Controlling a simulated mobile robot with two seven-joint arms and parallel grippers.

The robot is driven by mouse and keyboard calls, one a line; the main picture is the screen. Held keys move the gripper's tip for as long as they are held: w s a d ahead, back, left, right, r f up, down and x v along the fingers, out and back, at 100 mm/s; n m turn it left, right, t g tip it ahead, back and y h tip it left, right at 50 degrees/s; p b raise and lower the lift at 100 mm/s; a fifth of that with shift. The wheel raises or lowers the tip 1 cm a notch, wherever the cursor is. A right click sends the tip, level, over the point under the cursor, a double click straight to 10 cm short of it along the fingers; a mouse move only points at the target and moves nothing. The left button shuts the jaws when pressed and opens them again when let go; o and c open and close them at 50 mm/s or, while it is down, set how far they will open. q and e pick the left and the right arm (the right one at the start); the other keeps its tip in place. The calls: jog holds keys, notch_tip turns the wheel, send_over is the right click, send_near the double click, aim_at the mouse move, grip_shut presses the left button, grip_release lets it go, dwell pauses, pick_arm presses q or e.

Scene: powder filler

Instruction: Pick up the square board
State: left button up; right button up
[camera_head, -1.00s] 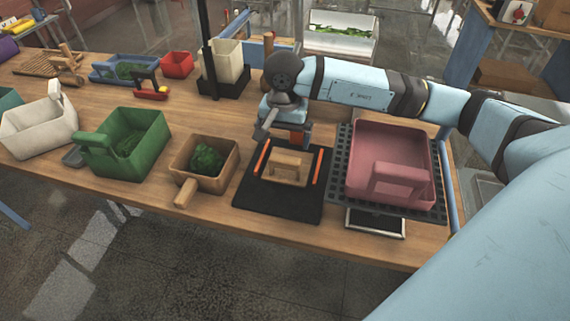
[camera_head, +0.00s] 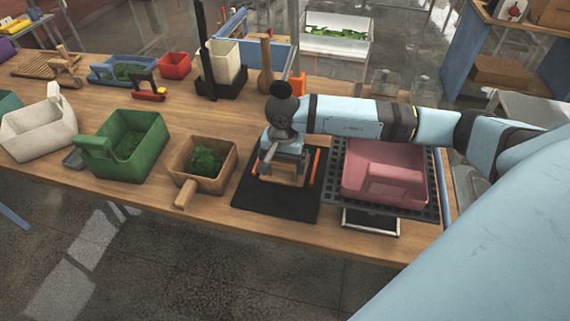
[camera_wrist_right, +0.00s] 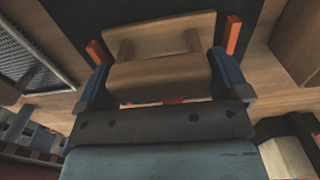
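The square board (camera_head: 280,181) is a wooden plate with a raised bar handle, lying on a black mat (camera_head: 262,205) between orange strips. The right gripper (camera_head: 284,163) is over it, pointing down and hiding much of it in the head view. In the right wrist view the board (camera_wrist_right: 190,24) lies beyond the blue fingers (camera_wrist_right: 163,80). Its wooden handle (camera_wrist_right: 160,76) is between them, with a finger near each end. The fingers are wide apart, and I see no clear grip on the handle. The left gripper is not in view.
A pink bin (camera_head: 378,173) on a dark grid stands just right of the mat. A wooden scoop box (camera_head: 188,178) with green contents is to the left, then a green bin (camera_head: 118,167). A dark post (camera_head: 207,50) stands behind. Bare tabletop lies beyond the scoop box.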

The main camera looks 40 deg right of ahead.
jog(key=c, duration=0.6)
jog(key=shift+o, duration=0.2)
